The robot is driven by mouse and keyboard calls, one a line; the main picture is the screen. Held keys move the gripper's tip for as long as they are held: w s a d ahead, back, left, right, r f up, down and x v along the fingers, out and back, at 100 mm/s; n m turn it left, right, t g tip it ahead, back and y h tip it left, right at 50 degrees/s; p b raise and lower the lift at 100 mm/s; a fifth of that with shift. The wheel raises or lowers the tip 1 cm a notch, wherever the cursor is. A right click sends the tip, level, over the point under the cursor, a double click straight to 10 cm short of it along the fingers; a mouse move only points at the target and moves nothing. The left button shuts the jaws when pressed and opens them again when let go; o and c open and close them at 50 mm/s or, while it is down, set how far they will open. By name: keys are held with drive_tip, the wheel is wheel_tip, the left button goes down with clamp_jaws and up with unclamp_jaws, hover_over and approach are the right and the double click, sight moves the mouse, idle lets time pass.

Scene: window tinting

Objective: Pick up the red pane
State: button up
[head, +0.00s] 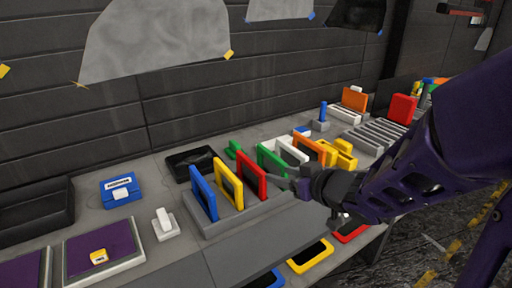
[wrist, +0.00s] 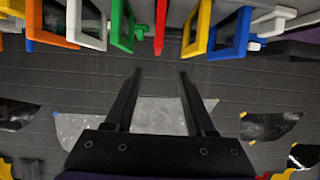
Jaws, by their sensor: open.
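The red pane (head: 251,175) stands upright in a grey slotted rack (head: 222,227), between a yellow pane (head: 229,184) and a green pane (head: 270,163). In the wrist view the red pane (wrist: 160,25) shows nearly edge-on at the top. My gripper (head: 290,180) is just right of the red pane in the head view. In the wrist view my gripper (wrist: 160,72) has its two fingers apart with nothing between them. The red pane lines up with the gap, beyond the fingertips.
A blue pane (head: 203,193) stands at the rack's left end, with white and orange panes (head: 307,150) toward its right. A black tray (head: 190,161) lies behind it. A second rack (head: 375,136) stands farther right. Colored frames (head: 310,257) lie below the bench's front edge.

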sight(250, 165)
drive_tip(key=b+x, duration=0.3)
drive_tip(key=x, duration=1.3)
drive_tip(key=shift+w+f, duration=0.2)
drive_tip(key=shift+w, duration=0.2)
clamp_jaws()
idle(0.6)
